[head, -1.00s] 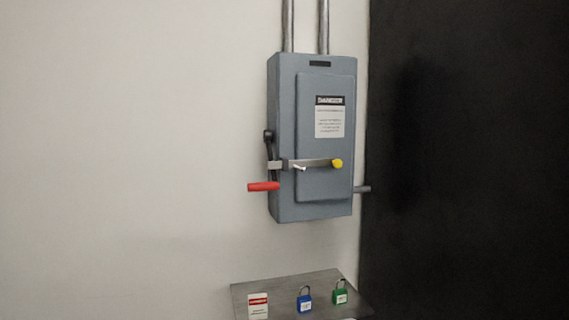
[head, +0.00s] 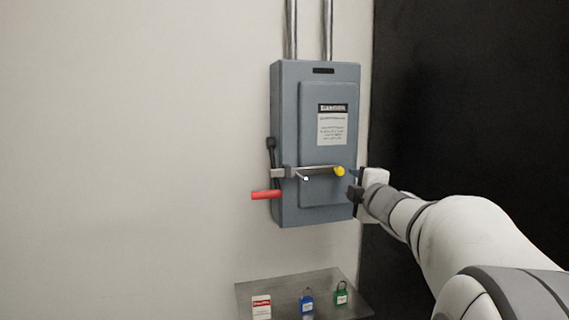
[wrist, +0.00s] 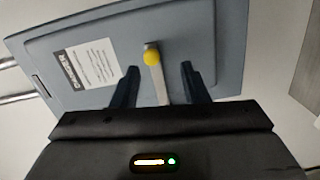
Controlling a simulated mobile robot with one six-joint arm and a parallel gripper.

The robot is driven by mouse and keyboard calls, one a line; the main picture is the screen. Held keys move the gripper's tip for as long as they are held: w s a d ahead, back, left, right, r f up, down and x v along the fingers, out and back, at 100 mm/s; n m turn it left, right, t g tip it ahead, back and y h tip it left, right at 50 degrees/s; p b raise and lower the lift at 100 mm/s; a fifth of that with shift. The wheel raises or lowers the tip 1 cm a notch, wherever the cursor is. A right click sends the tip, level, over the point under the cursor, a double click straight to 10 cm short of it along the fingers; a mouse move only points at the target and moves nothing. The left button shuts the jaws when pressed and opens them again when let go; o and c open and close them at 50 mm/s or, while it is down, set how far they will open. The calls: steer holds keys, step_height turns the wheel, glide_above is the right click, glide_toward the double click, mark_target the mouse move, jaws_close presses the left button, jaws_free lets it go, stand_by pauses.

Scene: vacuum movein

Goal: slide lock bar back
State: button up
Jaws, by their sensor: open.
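The lock bar (head: 315,171) is a flat grey metal strip lying across the front of the grey electrical box (head: 287,100), with a yellow knob (head: 340,171) at its right end. A small pin sticks out near its left part. My gripper (head: 354,184) is at the right edge of the box, close to the knob in the head view. In the wrist view the open fingers (wrist: 157,84) stand on either side of the bar (wrist: 158,85), with the yellow knob (wrist: 152,57) beyond the fingertips. I cannot tell whether the fingers touch the bar.
A red handle (head: 267,195) sticks out at the box's lower left. A shelf (head: 280,290) below carries a red-and-white tag (head: 261,308), a blue padlock (head: 307,303) and a green padlock (head: 341,297). Conduits rise from the box top. The wall at left is clear.

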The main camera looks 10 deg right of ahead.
mark_target(341, 172)
steer(key=w, duration=0.2)
steer(key=w+n+y+p, duration=0.1)
steer(key=w, duration=0.2)
steer(key=w+r+n, duration=0.1)
steer(key=w, duration=0.2)
steer(key=shift+w+a+r+y+p, duration=0.1)
steer(key=shift+w+y+p, duration=0.05)
steer(key=shift+y+p, duration=0.2)
steer(key=shift+c, duration=0.3)
jaws_close()
